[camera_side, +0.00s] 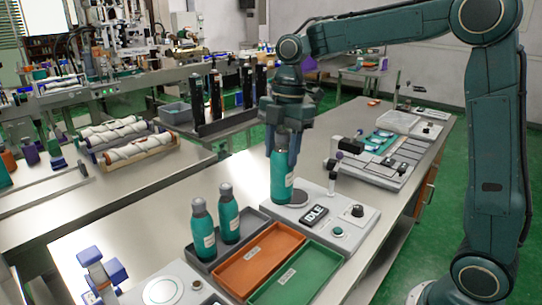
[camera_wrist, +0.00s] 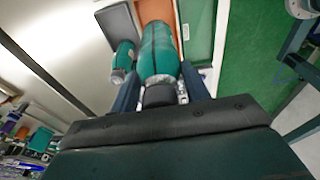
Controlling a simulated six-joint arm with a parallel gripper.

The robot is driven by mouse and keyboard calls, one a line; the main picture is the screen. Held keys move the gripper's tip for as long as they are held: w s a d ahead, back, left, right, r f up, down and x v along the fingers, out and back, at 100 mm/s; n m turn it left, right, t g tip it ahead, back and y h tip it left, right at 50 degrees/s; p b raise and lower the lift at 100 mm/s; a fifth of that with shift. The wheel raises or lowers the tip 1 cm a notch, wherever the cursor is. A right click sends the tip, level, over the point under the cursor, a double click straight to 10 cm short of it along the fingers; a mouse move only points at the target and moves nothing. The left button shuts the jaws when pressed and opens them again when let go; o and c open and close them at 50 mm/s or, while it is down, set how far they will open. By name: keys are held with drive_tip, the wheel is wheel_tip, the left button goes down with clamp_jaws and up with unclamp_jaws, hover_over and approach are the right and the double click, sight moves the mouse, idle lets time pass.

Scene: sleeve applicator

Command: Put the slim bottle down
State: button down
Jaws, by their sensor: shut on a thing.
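Two similar teal bottles (camera_side: 203,232) (camera_side: 229,216) stand in the grey tray (camera_side: 207,262) at the front.
An orange tray (camera_side: 259,258) and a green tray (camera_side: 298,276) lie beside the grey tray, both empty. The unit has an IDLE display (camera_side: 314,215), a knob and a button. A thin post (camera_side: 332,178) stands close right of the held bottle.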

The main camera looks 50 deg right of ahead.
sight(280, 203)
drive_tip(key=shift+f, duration=7.2)
drive_tip(key=c, duration=0.7)
unclamp_jaws()
drive_tip(key=r, duration=0.4)
drive_tip(key=d+r, duration=0.1)
drive_tip(key=r, duration=0.7)
drive_tip(key=shift+d+r, duration=0.1)
drive_tip(key=shift+d, duration=0.25)
